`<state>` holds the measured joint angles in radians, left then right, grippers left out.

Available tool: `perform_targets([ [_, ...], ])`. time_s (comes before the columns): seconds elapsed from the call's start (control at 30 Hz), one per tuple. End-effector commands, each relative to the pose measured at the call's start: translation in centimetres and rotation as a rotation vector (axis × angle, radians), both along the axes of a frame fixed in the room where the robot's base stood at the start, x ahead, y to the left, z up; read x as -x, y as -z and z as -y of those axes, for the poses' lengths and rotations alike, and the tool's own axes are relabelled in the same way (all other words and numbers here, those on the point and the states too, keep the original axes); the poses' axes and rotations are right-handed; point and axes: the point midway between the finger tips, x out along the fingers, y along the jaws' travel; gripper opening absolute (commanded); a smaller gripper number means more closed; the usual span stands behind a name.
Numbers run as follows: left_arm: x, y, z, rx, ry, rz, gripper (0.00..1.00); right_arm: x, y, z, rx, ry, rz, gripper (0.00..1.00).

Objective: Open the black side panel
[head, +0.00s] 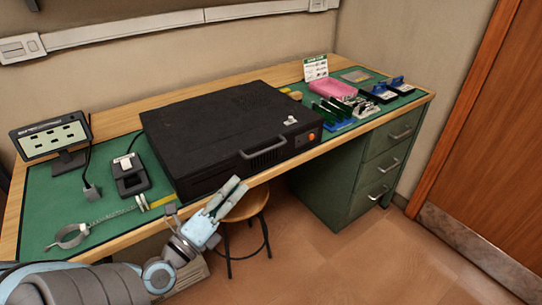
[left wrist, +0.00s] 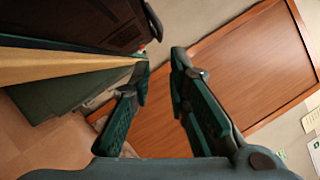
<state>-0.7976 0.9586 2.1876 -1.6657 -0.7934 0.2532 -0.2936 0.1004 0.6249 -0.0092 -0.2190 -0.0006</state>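A black computer case (head: 190,125) lies flat on the bench, with a broad black panel (head: 225,115) facing up. The panel looks closed, with a vent patch and a small white piece (head: 290,121) near its right front corner. A grey handle (head: 263,149) is on the case's front side, with an orange button (head: 311,137) to its right. My left gripper (head: 237,187) is in front of the bench edge, below and left of the handle, apart from it. In the left wrist view its fingers (left wrist: 160,68) are spread and empty, with the case (left wrist: 85,22) at upper left. My right gripper is not in view.
Left of the case are a small display (head: 55,138), a black device (head: 130,175) and a strap-like ring (head: 75,235). Right are a pink tray (head: 332,90) and green boards (head: 328,113). A stool (head: 247,207) stands below; green drawers (head: 375,165) are right.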

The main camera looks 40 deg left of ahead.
Motion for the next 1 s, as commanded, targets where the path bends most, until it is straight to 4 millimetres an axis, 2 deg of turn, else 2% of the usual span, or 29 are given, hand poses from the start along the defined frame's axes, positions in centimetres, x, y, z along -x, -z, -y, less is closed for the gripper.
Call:
perform_targets([
  [0.17,-2.2,-0.8,-0.8,0.0,-0.016,0.006,0.17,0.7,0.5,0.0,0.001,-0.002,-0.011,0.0],
  [0.4,-7.6,-2.1,-1.5,0.003,-0.028,0.005,0.17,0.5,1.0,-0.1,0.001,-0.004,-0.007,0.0],
  [0.6,-11.2,-3.0,-1.6,0.003,-0.028,0.002,0.17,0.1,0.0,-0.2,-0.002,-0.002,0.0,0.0],
  [0.8,-12.9,-3.2,-1.5,0.001,-0.021,0.0,0.17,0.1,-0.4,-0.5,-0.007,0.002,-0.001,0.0],
  [1.0,-13.0,-3.1,-1.5,0.001,-0.02,-0.001,0.17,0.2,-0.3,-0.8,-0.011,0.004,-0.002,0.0],
])
